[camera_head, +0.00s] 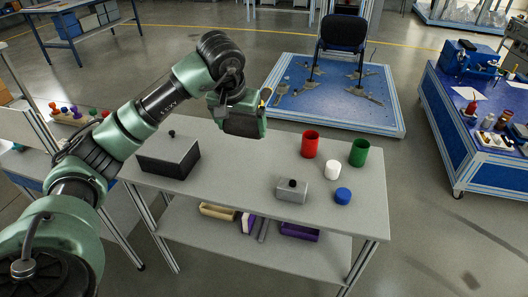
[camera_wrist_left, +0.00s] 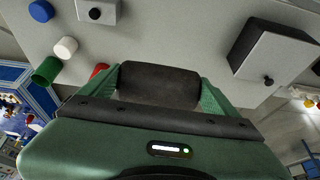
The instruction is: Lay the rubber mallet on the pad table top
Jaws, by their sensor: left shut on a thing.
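My left gripper (camera_head: 243,121) is over the back edge of a grey-topped table (camera_head: 235,190), likely the pad table; its height is unclear. In the left wrist view, the gripper (camera_wrist_left: 160,78) is shut on a dark, rounded block (camera_wrist_left: 158,86), which looks like the head of the rubber mallet. In the head view, a small tan bit beside the gripper may be its handle; the rest is hidden. My right gripper is not in view.
On the table stand a large black-sided box (camera_head: 168,154) at left, a small grey block (camera_head: 292,190), a red cup (camera_head: 310,144), a green cup (camera_head: 359,152), a white cylinder (camera_head: 332,169) and a blue one (camera_head: 343,196). The top between the boxes is clear.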

